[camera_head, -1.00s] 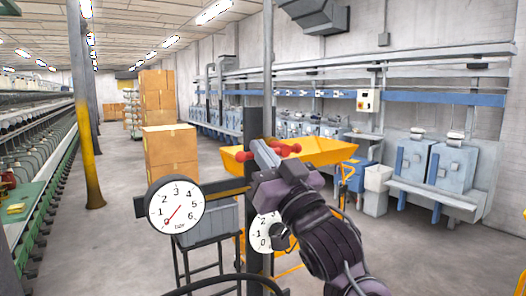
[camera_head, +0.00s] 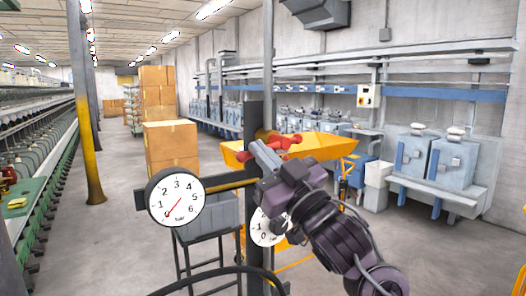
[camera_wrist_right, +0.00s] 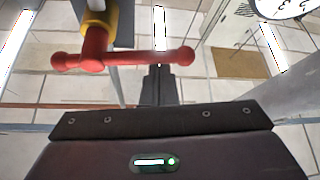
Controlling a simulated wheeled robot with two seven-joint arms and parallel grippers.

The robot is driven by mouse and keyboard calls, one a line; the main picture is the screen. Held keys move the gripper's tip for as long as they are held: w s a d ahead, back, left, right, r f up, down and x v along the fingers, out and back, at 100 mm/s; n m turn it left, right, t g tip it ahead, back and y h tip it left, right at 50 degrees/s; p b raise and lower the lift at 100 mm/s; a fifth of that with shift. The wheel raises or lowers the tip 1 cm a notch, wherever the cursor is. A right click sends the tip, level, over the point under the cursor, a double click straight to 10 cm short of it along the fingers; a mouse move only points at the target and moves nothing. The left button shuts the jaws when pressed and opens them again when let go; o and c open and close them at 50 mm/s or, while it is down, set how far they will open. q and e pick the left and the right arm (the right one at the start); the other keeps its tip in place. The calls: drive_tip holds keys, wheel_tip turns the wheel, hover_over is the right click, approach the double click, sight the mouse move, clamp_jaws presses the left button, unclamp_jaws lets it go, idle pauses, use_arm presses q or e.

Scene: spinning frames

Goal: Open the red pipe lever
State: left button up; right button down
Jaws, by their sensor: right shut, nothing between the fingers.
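The red pipe lever (camera_head: 284,142) is a bar with rounded ends on a yellow fitting, by a dark upright post (camera_head: 254,125). My right gripper (camera_head: 264,155) is at the lever, its fingers shut and empty, covering part of it. In the right wrist view the lever (camera_wrist_right: 135,58) lies nearly level, with a knob at its right end and a hub at left under the yellow collar (camera_wrist_right: 97,18). The shut fingertips (camera_wrist_right: 158,72) end at the bar's lower edge; I cannot tell whether they touch. My left gripper is not in view.
A round bar gauge (camera_head: 176,198) stands left of the post. A second gauge (camera_head: 266,230) is partly hidden by my right arm. Behind are a yellow hopper (camera_head: 325,147), a grey bin (camera_head: 208,212) on a stand and stacked boxes (camera_head: 171,140). Open floor lies at left.

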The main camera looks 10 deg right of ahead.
drive_tip(key=w+d+f+n+g+y, duration=0.1)
drive_tip(key=d+f+n+g, duration=0.1)
drive_tip(key=n, duration=0.7)
drive_tip(key=w+d+f+n+g+y, duration=0.1)
drive_tip(key=d+f+n+g, duration=0.2)
drive_tip(key=n+g, duration=0.4)
drive_tip(key=f+n, duration=0.1)
drive_tip(key=n, duration=0.1)
drive_tip(key=shift+d+n+y, duration=0.3)
drive_tip(key=shift+y, duration=0.1)
drive_tip(key=shift+d, duration=0.1)
